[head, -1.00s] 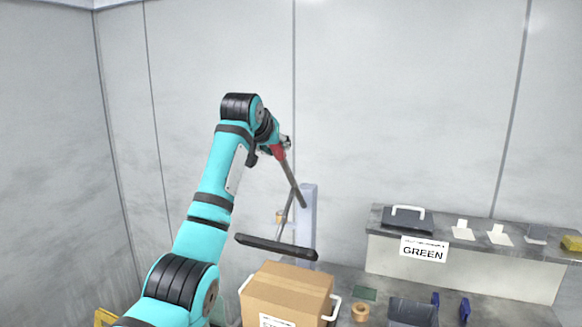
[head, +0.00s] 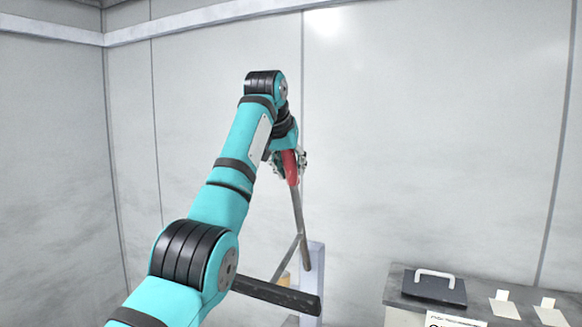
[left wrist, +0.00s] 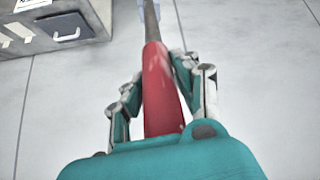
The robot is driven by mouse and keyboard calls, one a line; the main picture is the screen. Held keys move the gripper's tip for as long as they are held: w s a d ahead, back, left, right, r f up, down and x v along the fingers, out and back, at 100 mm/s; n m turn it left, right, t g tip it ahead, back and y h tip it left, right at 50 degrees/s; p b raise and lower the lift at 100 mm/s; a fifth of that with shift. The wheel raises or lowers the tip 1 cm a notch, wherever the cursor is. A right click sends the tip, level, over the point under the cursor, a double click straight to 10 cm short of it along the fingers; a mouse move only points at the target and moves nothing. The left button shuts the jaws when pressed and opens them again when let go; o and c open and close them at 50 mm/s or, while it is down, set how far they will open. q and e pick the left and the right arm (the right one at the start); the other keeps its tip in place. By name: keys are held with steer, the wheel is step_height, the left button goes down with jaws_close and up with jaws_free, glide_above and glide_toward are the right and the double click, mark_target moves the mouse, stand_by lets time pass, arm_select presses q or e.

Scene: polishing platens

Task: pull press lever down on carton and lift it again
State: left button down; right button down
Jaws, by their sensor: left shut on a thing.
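The press lever is a grey rod (head: 299,215) with a red grip (left wrist: 160,95). It stands steeply, its upper end leaning a little left in the head view. My left gripper (head: 290,165) is shut around the red grip; the left wrist view shows its fingers (left wrist: 160,80) on both sides of it. The lever's lower end meets the pale press post (head: 315,275). A dark press bar (head: 275,296) lies across in front of the post, partly behind my arm. My right gripper is not in view.
Pale wall panels stand behind. The space above the lever looks clear.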

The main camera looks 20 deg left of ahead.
arm_select(q)
steer(key=c, duration=1.1)
jaws_free()
steer(key=shift+w+r, duration=0.1)
steer(key=shift+c, duration=0.2)
steer(key=shift+o, duration=0.8)
steer(key=shift+w+d, duration=0.1)
steer(key=shift+w, duration=0.05)
steer(key=v, duration=1.1)
steer(key=shift+s+r, duration=0.2)
steer(key=shift+s, duration=0.05)
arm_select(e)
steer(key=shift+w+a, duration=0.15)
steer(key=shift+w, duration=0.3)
